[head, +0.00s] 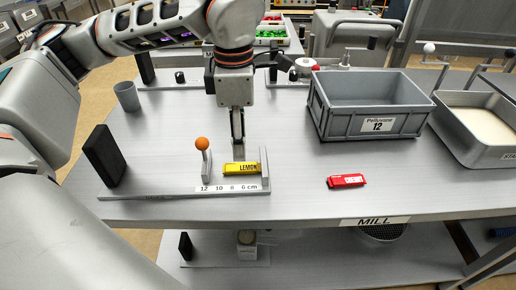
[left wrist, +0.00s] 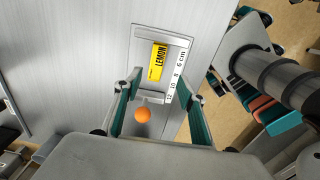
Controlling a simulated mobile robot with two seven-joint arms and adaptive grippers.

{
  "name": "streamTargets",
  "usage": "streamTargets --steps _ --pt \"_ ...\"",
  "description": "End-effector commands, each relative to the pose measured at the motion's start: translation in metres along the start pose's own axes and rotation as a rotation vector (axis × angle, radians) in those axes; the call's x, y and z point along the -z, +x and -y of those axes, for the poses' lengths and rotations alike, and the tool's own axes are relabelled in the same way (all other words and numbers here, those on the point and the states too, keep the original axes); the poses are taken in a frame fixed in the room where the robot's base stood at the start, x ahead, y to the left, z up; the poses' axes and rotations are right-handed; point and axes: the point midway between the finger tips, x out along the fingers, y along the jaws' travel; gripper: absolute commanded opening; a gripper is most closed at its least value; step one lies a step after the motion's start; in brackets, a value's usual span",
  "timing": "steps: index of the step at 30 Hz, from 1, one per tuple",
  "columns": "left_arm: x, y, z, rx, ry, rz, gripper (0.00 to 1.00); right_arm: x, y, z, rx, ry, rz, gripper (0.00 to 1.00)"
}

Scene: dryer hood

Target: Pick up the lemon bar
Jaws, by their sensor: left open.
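The yellow lemon bar (head: 241,168), with black LEMON lettering, lies flat on a ruler-marked metal plate (head: 187,189) at the front of the table. It also shows in the left wrist view (left wrist: 157,61). My left gripper (head: 238,150) points down just behind the bar in the head view. In the left wrist view its two fingers (left wrist: 160,80) are spread and empty, with the bar ahead of them. I cannot tell the exact height of the tips above the bar. My right gripper is not in view.
An orange ball-topped post (head: 202,146) stands left of the bar, and a short end stop (head: 265,168) right of it. A black block (head: 104,155) is at the plate's left end. A red bar (head: 346,181) and grey crate (head: 365,139) are to the right.

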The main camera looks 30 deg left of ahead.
Motion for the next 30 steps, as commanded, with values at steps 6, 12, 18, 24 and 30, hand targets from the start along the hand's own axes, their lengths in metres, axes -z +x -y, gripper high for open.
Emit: streamTargets --steps 6,12,18,24,30 --pt "0.000 0.015 0.000 0.002 0.001 -0.001 0.40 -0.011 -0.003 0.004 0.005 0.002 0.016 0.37" --pt "0.001 0.034 -0.001 0.003 0.001 -0.001 0.40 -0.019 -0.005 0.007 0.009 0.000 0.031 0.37" --pt "0.002 0.064 -0.004 0.005 0.001 -0.002 0.40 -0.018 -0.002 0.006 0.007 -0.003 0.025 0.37" --pt "0.001 0.079 -0.004 0.002 0.000 0.000 0.40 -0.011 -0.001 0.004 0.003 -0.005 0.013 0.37" --pt "0.001 0.079 -0.004 0.001 0.000 0.000 0.40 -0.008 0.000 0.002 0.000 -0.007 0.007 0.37"
